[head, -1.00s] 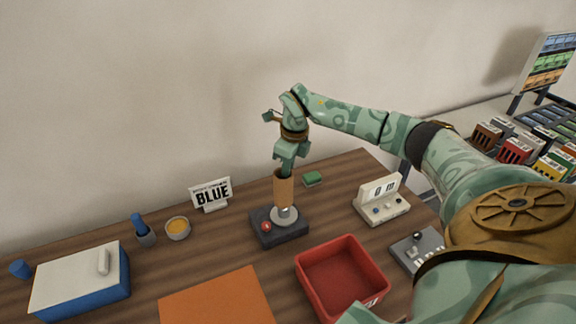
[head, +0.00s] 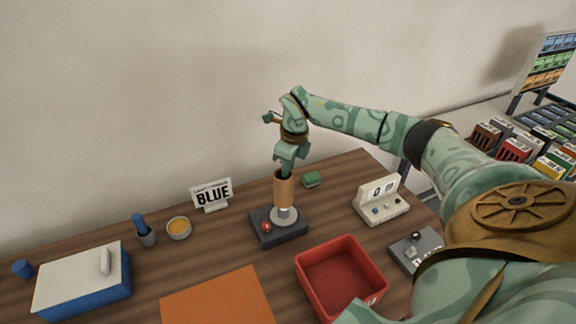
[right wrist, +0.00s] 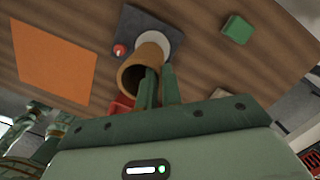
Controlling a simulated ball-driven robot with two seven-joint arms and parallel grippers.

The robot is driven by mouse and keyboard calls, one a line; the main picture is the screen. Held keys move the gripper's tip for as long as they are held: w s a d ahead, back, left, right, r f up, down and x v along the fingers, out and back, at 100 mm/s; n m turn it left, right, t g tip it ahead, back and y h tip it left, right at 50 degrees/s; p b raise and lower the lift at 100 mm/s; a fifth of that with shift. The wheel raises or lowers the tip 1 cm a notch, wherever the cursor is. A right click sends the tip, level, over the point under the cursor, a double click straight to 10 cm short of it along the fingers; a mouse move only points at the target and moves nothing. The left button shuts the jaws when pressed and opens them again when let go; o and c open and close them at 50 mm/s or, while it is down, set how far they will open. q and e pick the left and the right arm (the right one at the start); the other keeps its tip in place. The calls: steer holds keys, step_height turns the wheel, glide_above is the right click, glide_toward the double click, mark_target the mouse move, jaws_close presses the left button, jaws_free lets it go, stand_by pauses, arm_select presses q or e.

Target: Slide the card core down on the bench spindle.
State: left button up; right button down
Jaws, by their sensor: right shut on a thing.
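The card core (head: 284,192) is a brown tube. In the head view it stands upright above the round light-grey plate of the bench spindle (head: 283,216), whose base is dark with a red knob. My right gripper (head: 286,169) is shut on the core's upper end from above. In the right wrist view the fingers (right wrist: 158,85) pinch the near wall of the core (right wrist: 142,70), one inside the tube and one outside. The spindle base (right wrist: 158,28) lies beyond it. Whether the core touches the plate is hard to tell. My left gripper is not in view.
A red bin (head: 340,278) stands in front of the spindle, an orange sheet (head: 218,298) at front left. A green block (head: 312,179) and a white display box (head: 381,200) are to the right. A "BLUE" sign (head: 211,194), a yellow-filled bowl (head: 179,228) and a blue-white box (head: 82,283) are left.

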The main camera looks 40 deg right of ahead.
steer(key=shift+f+b, duration=1.25)
steer(key=shift+f, duration=1.4)
steer(key=c, duration=1.5)
jaws_free()
step_height(320, 180, up, 16)
steer(key=s+p, duration=0.2)
steer(key=shift+d, duration=0.4)
steer(key=shift+r, duration=0.2)
